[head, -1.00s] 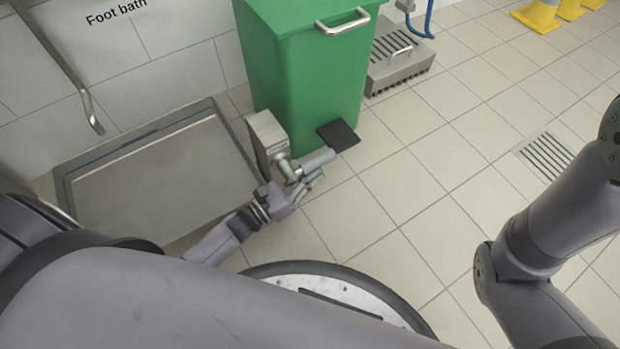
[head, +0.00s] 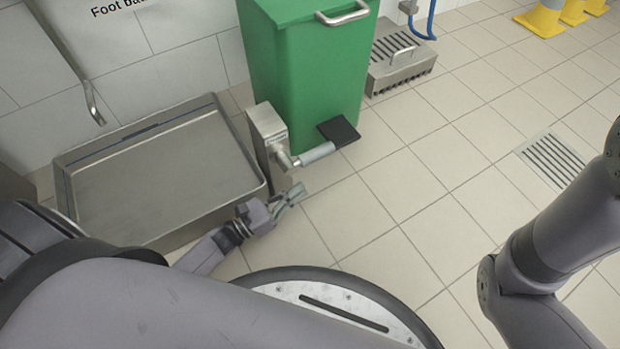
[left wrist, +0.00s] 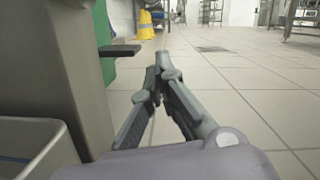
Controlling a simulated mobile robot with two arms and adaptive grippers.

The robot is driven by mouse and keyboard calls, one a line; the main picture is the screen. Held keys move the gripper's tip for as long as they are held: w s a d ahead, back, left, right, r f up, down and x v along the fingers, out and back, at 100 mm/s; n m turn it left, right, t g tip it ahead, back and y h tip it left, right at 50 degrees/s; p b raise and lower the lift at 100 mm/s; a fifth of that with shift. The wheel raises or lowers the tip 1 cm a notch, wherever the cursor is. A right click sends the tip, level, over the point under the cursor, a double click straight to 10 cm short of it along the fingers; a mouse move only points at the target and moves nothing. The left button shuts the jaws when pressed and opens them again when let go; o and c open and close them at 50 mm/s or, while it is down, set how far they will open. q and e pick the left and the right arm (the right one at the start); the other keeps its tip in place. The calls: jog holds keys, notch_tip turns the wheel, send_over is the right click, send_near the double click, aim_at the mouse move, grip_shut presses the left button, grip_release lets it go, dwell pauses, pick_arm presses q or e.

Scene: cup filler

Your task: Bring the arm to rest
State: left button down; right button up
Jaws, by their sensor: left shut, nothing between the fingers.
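My left gripper (head: 294,192) is low over the tiled floor in the head view, just in front of the cup filler (head: 268,130) and right of the foot bath. The left wrist view shows its fingers (left wrist: 160,72) meeting at the tips with nothing between them. The cup filler is a metal box with a grey cylinder (head: 316,153) sticking out towards the black pedal. The gripper is apart from the cylinder. My right arm (head: 550,250) shows at the right of the head view; its gripper is out of the picture.
The metal foot bath tray (head: 160,185) lies at the left. A green bin (head: 310,75) with a black pedal (head: 338,131) stands behind the filler. A metal boot scrubber (head: 400,68) and yellow cones (head: 542,18) are farther back.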

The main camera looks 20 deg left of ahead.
pick_arm(q)
jog(key=shift+f+p+v, duration=0.2)
jog(key=shift+p+v, duration=0.15)
jog(key=shift+v, duration=1.95)
